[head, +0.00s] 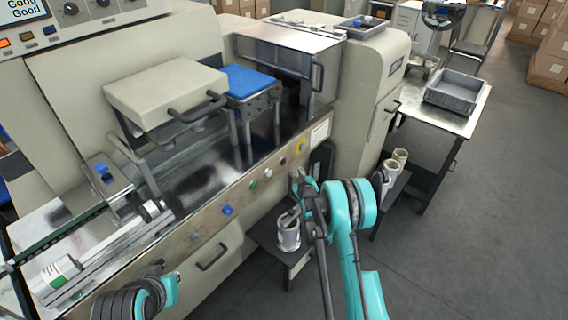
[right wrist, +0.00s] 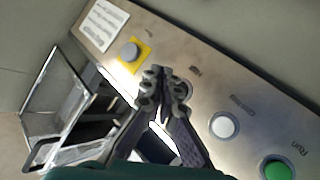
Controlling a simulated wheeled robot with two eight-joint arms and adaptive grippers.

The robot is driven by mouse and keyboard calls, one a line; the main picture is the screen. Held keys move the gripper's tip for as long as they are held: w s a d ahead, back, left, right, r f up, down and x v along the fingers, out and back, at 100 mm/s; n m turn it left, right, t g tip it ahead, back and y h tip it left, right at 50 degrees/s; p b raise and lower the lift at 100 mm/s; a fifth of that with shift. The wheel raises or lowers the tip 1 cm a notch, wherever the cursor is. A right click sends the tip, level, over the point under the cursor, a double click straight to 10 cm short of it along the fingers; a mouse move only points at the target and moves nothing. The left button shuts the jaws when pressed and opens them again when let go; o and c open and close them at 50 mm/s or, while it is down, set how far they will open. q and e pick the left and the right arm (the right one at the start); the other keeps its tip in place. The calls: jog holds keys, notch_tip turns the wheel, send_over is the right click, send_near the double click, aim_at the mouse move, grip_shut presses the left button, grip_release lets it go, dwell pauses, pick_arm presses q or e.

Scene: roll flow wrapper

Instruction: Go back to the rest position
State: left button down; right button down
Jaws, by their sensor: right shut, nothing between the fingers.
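My right gripper (head: 297,178) is in front of the machine's control strip (head: 215,205), near its right end. In the right wrist view the gripper's (right wrist: 163,82) fingertips are together with nothing between them. They cover part of a dark round button, and I cannot tell whether they touch it. A grey button on a yellow plate (right wrist: 131,52) is up and left of the fingertips. A white button (right wrist: 224,125) and a green button (right wrist: 277,170) are to the lower right. My left arm shows at the bottom left of the head view, and its fingers are too unclear to read.
The flow wrapper (head: 165,90) fills the left and middle. White rolls stand on a low stand (head: 288,238) beside my right arm and on another stand (head: 395,185). A side table (head: 440,122) bears a grey crate (head: 455,90).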

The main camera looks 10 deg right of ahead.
dwell(0.7)
jog(key=s+a+r+m+g, duration=0.1)
jog(key=s+a+r+g, duration=0.1)
jog(key=s+r, duration=0.7)
jog(key=s+a+r+m+g, duration=0.1)
jog(key=s+a+r+g, duration=0.1)
jog(key=s+r, duration=0.8)
jog(key=s+a+m+g+y, duration=0.1)
jog(key=s+a+m+g, duration=0.1)
jog(key=s, duration=2.4)
jog(key=shift+s+a+r+g, duration=0.15)
jog(key=shift+s+a+g, duration=0.25)
jog(key=shift+g, duration=0.3)
